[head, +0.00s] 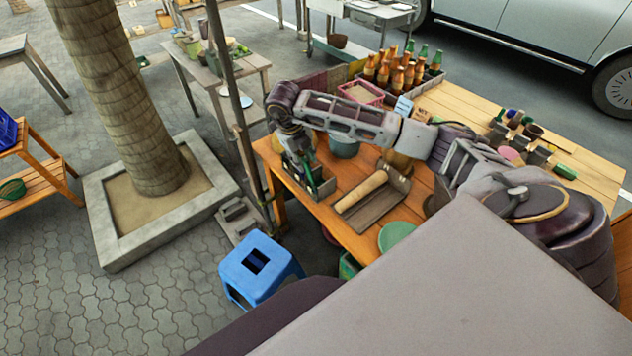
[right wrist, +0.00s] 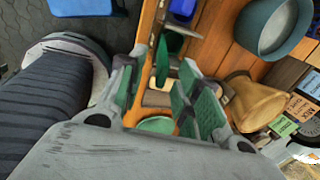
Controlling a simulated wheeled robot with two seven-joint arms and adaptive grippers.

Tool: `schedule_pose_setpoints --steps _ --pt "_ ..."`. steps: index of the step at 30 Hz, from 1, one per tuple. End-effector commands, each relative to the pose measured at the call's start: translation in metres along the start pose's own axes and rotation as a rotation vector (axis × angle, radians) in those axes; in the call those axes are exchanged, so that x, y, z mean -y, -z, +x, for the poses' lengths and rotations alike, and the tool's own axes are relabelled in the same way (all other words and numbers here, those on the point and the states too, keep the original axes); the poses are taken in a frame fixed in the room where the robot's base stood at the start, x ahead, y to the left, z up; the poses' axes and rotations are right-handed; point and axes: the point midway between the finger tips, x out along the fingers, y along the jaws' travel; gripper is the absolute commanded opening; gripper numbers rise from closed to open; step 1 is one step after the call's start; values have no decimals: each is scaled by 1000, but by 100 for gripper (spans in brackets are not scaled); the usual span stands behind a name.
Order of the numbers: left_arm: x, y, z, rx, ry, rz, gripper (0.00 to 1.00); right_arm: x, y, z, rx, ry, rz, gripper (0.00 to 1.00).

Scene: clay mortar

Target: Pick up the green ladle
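A narrow green piece, which looks like the green ladle (right wrist: 162,62), shows between my right fingers in the right wrist view, beside a holder with dark and blue parts. Its full shape is hidden. My right gripper (head: 303,172) is low over a grey open box (head: 323,187) at the table's left edge in the head view. In the right wrist view, the two green-padded fingers of the right gripper (right wrist: 160,95) stand apart with a gap between them. I cannot tell whether either finger touches the green piece. My left gripper does not show.
A blue-green pot (head: 344,147) and a tan clay mortar (right wrist: 255,102) stand close by. A crate of bottles (head: 434,84) stands farther back. A pole rises beside the table.

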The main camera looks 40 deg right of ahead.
Motion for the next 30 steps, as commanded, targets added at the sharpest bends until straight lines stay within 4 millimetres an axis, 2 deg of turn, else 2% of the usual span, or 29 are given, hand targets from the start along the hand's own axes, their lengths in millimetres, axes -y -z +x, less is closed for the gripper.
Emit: schedule_pose_setpoints --steps 8,18,30 --pt "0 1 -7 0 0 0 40 2 0 13 -3 0 1 34" --pt "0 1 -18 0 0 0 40 2 0 46 -2 -1 -1 34" --pt "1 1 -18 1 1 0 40 2 -1 52 0 0 0 34"
